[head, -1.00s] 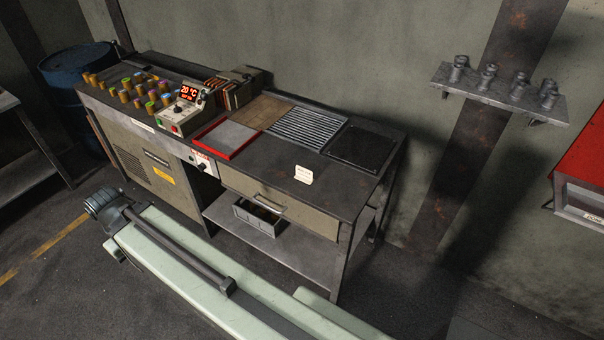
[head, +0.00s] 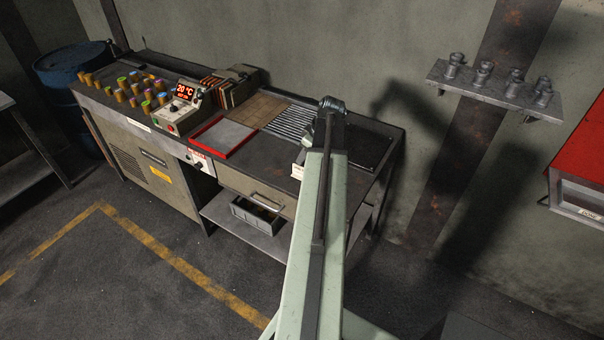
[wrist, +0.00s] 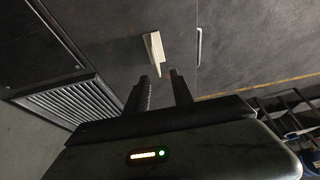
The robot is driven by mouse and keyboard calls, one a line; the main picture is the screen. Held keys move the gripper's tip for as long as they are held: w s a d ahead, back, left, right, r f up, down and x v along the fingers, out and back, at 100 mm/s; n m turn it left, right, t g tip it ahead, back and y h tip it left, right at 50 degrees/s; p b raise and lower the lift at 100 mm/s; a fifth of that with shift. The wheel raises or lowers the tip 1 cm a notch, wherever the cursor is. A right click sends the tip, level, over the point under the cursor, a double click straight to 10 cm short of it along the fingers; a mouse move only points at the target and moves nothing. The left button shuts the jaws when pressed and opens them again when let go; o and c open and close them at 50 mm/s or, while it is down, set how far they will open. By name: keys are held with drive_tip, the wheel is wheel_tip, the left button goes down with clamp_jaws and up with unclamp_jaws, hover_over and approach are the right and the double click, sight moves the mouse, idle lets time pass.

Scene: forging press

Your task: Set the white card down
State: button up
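The white card (wrist: 152,48) stands on the dark bench top (wrist: 110,30), near its front edge. In the head view my arm covers part of the card (head: 297,171). I cannot tell how far the fingers are above the bench. In the head view the gripper is hidden behind my arm.
A red-rimmed tray (head: 224,139), a brown plate (head: 259,110) and a ribbed grate (head: 290,122) lie left of my arm. A dark plate (head: 370,147) lies right. A temperature unit (head: 184,112) and several coloured cylinders stand farther left. A wall shelf (head: 497,88) holds metal parts.

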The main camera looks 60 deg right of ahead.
sight(301, 168)
drive_tip(key=shift+s+d, duration=0.25)
drive_tip(key=b+x, duration=0.2)
drive_tip(key=x, duration=0.1)
drive_tip(key=shift+b, duration=0.35)
drive_tip(key=b+x, duration=0.2)
drive_tip(key=s+b+x, duration=0.1)
drive_tip(key=b+x, duration=0.1)
drive_tip(key=b, duration=0.1)
drive_tip(key=shift+w+f, duration=0.2)
drive_tip(key=shift+f, duration=0.3)
drive_tip(key=shift+w+f, duration=0.15)
drive_tip(key=shift+f, duration=0.05)
drive_tip(key=shift+r, duration=0.2)
clamp_jaws()
